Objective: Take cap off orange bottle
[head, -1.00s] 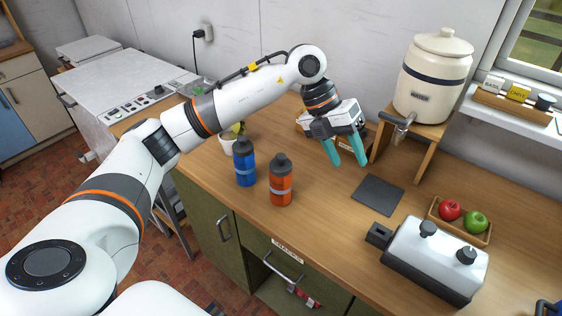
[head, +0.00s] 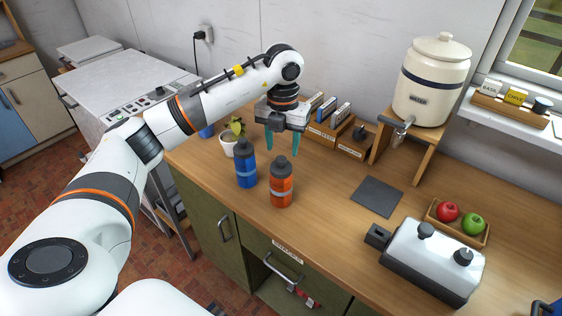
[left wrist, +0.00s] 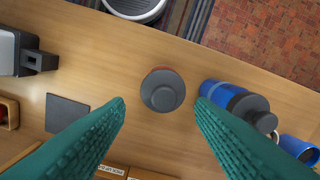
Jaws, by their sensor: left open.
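The orange bottle (head: 281,190) stands upright on the wooden counter. Its dark grey cap (head: 281,165) is on top. In the left wrist view the cap (left wrist: 162,92) shows from above, with a sliver of orange at its edge. My left gripper (head: 282,150) points down above and slightly behind the bottle in the head view. Its teal fingers are apart and empty. In the left wrist view the cap lies near the middle between the fingertips (left wrist: 160,104); the fingers look clear of it. My right gripper is not in view.
A blue bottle (head: 246,170) with a dark cap stands close left of the orange one. A potted plant (head: 231,141) and file boxes (head: 327,130) stand behind. A dark mat (head: 377,197), a toaster-like appliance (head: 434,262) and a fruit tray (head: 435,219) are to the right.

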